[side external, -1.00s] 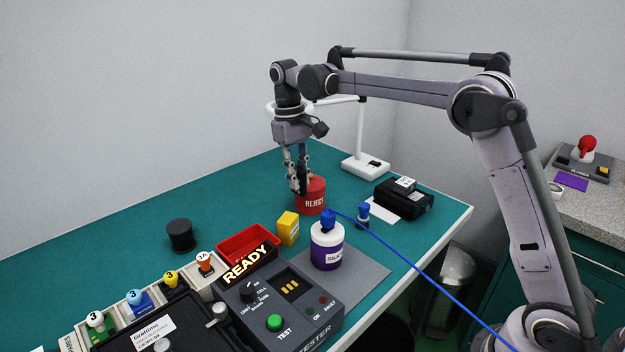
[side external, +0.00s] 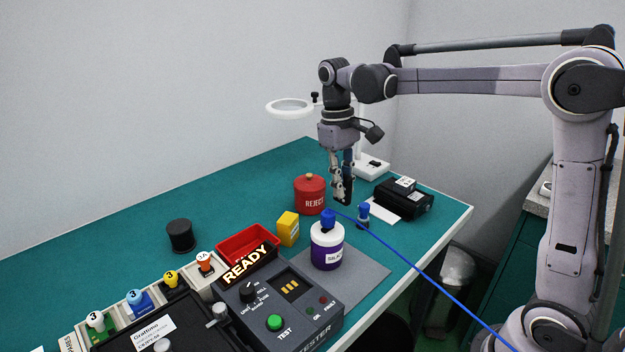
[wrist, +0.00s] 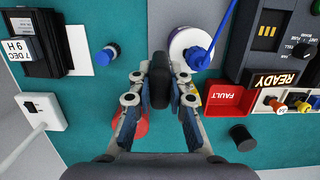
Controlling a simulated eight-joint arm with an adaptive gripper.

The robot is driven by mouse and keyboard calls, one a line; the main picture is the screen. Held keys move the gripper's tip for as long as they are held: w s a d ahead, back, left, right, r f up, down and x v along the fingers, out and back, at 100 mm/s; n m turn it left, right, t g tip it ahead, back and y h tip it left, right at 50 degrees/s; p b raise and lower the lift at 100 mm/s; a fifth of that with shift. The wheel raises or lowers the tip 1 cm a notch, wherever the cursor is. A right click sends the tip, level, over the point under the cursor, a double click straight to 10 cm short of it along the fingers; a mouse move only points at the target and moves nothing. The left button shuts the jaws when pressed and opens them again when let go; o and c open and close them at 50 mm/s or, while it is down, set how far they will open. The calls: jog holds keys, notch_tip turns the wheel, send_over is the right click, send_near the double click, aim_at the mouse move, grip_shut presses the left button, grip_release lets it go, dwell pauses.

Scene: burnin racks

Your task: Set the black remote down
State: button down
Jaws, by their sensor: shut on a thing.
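My gripper (side external: 342,188) is shut on the black remote (side external: 348,190), which hangs upright above the teal table, between the red REJECT canister (side external: 310,196) and the blue-capped small bottle (side external: 363,216). In the wrist view the dark remote (wrist: 159,80) sits between the fingers of my gripper (wrist: 160,92), seen end-on. The remote's lower end appears above the table top; the exact gap is hard to tell. The canister (wrist: 135,125) is partly hidden behind a finger in the wrist view.
A purple-and-white bottle (side external: 327,245) stands on a grey mat (side external: 365,270), with a blue cable running from it. A yellow box (side external: 288,229), a red FAULT tray (side external: 246,244), a tester (side external: 290,305), a black printer-like device (side external: 404,197) and a lamp base (side external: 372,167) stand around.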

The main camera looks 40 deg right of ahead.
jog(key=s+d+f, duration=0.2)
jog(key=s, duration=0.9)
send_near(338, 287)
jog(key=shift+s+d+f, duration=0.1)
jog(key=shift+s, duration=0.25)
jog(key=shift+f, duration=2.05)
jog(key=shift+f, duration=0.1)
jog(key=c, duration=1.3)
grip_release()
